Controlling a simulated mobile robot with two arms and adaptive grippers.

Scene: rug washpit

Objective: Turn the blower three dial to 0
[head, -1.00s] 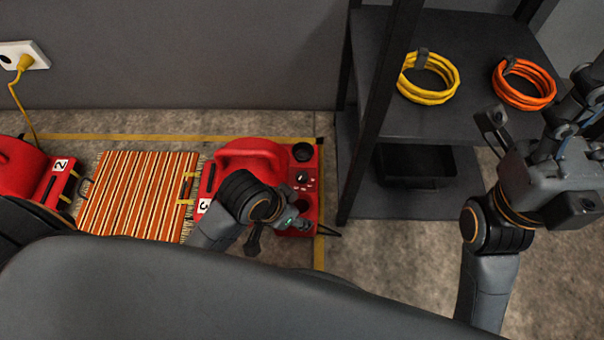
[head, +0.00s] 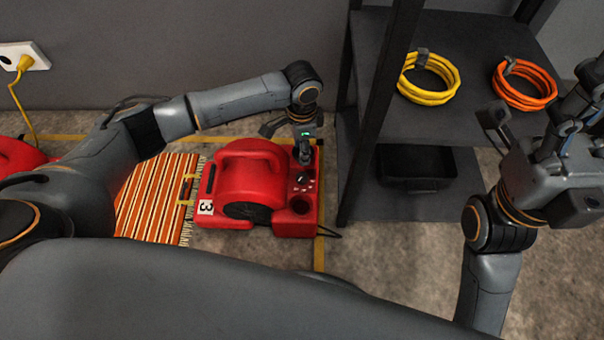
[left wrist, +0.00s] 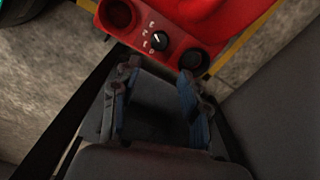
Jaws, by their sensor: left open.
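Blower three (head: 262,172) is a red unit with a "3" label, on the floor at the middle of the head view. Its dial (head: 302,178) is a small black knob on the right-hand panel, and it shows clearly in the left wrist view (left wrist: 159,41) with white marks along one side. I cannot read its setting for sure. My left gripper (head: 300,150) is over the far end of that panel. In the left wrist view its fingers (left wrist: 157,88) are apart and empty, with the dial beyond the tips, not touched. My right gripper (head: 532,128) is at the right, its fingers apart and empty.
Round dark recesses (left wrist: 193,60) flank the dial. A black shelf (head: 455,120) with yellow (head: 428,78) and orange (head: 524,84) cable coils stands to the right, its post close to the blower. A striped rug (head: 155,205) lies left of the blower.

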